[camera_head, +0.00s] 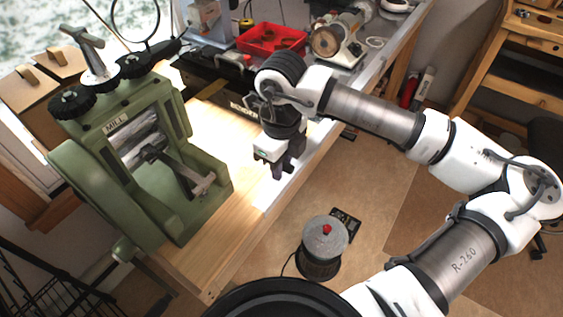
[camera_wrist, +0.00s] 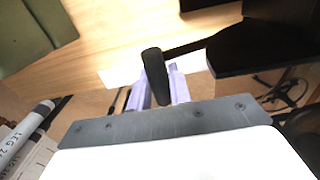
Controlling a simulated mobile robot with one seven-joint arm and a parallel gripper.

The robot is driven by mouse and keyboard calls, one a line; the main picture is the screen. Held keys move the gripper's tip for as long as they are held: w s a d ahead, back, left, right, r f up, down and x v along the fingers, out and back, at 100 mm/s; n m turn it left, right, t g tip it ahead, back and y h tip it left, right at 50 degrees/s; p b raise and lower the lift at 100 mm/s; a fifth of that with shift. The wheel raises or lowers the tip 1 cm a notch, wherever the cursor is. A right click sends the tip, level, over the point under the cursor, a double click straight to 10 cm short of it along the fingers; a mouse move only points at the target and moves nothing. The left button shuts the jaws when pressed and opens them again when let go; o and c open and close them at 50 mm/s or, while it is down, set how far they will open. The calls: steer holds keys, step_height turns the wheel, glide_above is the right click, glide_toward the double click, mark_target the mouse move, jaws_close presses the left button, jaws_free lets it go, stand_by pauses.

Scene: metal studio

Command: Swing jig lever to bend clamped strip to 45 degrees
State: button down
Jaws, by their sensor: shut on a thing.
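My gripper (camera_head: 275,170) points down over the front edge of the wooden bench, right of the green mill. In the wrist view its two pale fingers (camera_wrist: 157,92) are closed on either side of a black upright lever handle (camera_wrist: 153,66). A dark arm runs from the handle to a black jig body (camera_wrist: 262,45) at the right. In the head view a dark fixture (camera_head: 243,104) shows just left of my wrist, partly hidden by it. A yellowish piece lies at its left end; I cannot tell if this is the strip. The strip's bend angle cannot be made out.
A green mill (camera_head: 125,165) stands on the bench at left. A red tray (camera_head: 271,39) and a small grinder (camera_head: 337,40) are at the back. A round device with a red button (camera_head: 325,240) stands in front of the bench. Bare wood lies between mill and gripper.

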steer(key=shift+s+a+r, duration=0.15)
steer(key=shift+r, duration=0.35)
steer(key=shift+s+a+r, duration=0.1)
steer(key=shift+s+r, duration=0.05)
steer(key=shift+r, duration=0.35)
steer(key=shift+r+p, duration=0.15)
steer(key=shift+p, duration=0.2)
steer(key=shift+s+a+r, duration=0.15)
steer(key=shift+s+r, duration=0.05)
steer(key=shift+r, duration=0.7)
steer(key=shift+r+p, duration=0.15)
steer(key=shift+p, duration=0.15)
steer(key=shift+r+p, duration=0.3)
steer(key=shift+r, duration=0.55)
